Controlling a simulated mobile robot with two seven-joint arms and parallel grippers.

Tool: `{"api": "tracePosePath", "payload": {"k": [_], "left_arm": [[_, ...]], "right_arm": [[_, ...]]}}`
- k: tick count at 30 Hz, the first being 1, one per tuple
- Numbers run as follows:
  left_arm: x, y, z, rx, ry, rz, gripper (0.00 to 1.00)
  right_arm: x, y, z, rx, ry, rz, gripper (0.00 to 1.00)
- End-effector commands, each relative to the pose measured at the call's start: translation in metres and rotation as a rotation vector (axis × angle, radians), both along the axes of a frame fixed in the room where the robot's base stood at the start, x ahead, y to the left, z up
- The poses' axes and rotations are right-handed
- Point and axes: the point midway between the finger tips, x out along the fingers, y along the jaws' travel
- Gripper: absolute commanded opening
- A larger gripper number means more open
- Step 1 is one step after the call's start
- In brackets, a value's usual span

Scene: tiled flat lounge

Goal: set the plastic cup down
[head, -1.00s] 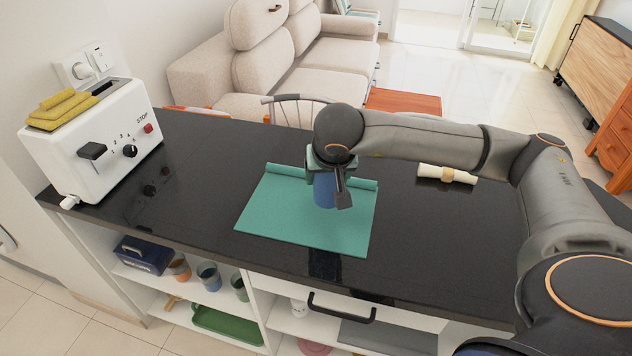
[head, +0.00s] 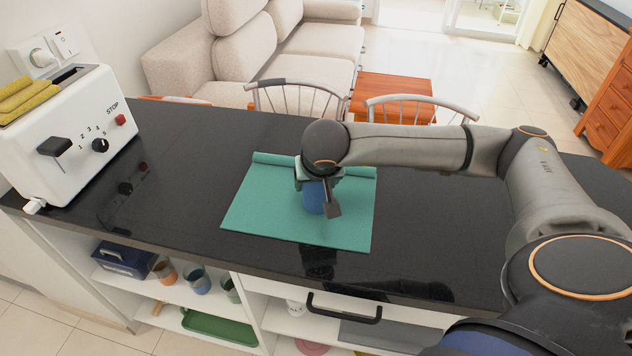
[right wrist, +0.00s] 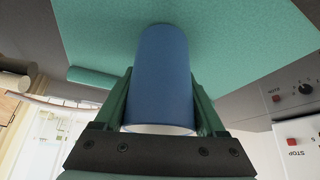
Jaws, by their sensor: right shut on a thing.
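The blue plastic cup (head: 314,198) is upright over the teal mat (head: 258,208) on the dark counter. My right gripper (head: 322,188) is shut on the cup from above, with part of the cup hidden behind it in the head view. In the right wrist view, the blue cup (right wrist: 163,75) sits between the two green fingers (right wrist: 160,110), its pale rim toward the wrist and its far end at the mat (right wrist: 235,45). I cannot tell whether its base touches the mat. My left gripper is not in view.
A white toaster (head: 70,135) with yellow slices stands at the counter's left end. The mat's back edge is rolled up (head: 275,159). The counter left of the mat is clear. Shelves below hold several cups and a green tray (head: 218,326). Chairs (head: 420,103) stand behind the counter.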

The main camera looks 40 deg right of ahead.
Motion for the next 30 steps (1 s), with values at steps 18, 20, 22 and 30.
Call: {"api": "tracePosePath", "payload": {"k": [18, 20, 22, 30], "left_arm": [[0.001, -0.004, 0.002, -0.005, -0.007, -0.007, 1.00], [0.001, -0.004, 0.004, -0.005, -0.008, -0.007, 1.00], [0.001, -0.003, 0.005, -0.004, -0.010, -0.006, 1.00], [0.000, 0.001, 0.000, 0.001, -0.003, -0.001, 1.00]], "right_arm": [[0.000, 0.000, -0.001, 0.000, 0.000, -0.001, 1.00], [0.000, -0.001, 0.001, 0.000, 0.000, -0.001, 1.00], [-0.001, 0.001, 0.005, 0.000, -0.002, 0.000, 1.00], [-0.024, 0.015, 0.053, 0.000, -0.007, 0.002, 1.00]]}}
